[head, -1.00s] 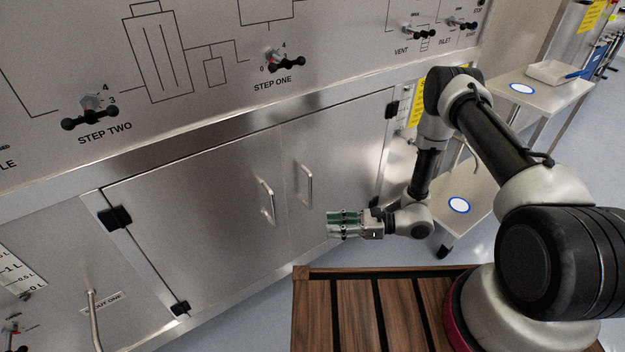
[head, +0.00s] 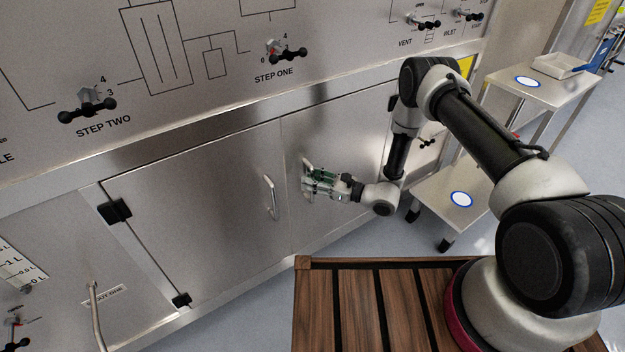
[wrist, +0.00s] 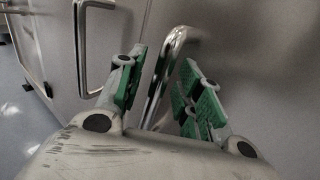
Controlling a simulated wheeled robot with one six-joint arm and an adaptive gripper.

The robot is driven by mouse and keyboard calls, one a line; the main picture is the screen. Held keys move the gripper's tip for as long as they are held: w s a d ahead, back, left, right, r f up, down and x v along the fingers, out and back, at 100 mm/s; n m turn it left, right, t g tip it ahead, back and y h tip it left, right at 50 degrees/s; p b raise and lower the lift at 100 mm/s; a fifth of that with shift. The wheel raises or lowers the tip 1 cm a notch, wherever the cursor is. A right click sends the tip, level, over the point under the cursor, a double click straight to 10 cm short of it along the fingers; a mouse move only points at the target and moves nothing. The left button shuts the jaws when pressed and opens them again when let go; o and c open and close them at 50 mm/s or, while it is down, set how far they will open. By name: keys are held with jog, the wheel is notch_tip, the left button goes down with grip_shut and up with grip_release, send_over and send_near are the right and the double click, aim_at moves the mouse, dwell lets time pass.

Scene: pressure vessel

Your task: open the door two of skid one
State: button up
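Two steel cabinet doors stand side by side and look shut. The left door (head: 190,215) carries a vertical bar handle (head: 270,197). The right door (head: 345,135) carries a similar handle (head: 306,165), partly hidden by my gripper (head: 308,187). In the wrist view my gripper (wrist: 165,85) is open, its green-padded fingers on either side of the right door's handle (wrist: 168,65). The handle stands between the fingers, with a gap visible on the right; whether the left finger touches it I cannot tell. The left door's handle also shows in the wrist view (wrist: 80,50).
Above the doors, a panel has black valve knobs, including step one (head: 285,53) and step two (head: 87,110). A steel cart (head: 540,95) stands at the right with a tray on top. My slatted wooden base top is in front. Grey floor lies below the doors.

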grip_shut()
jog(key=shift+s, duration=0.1)
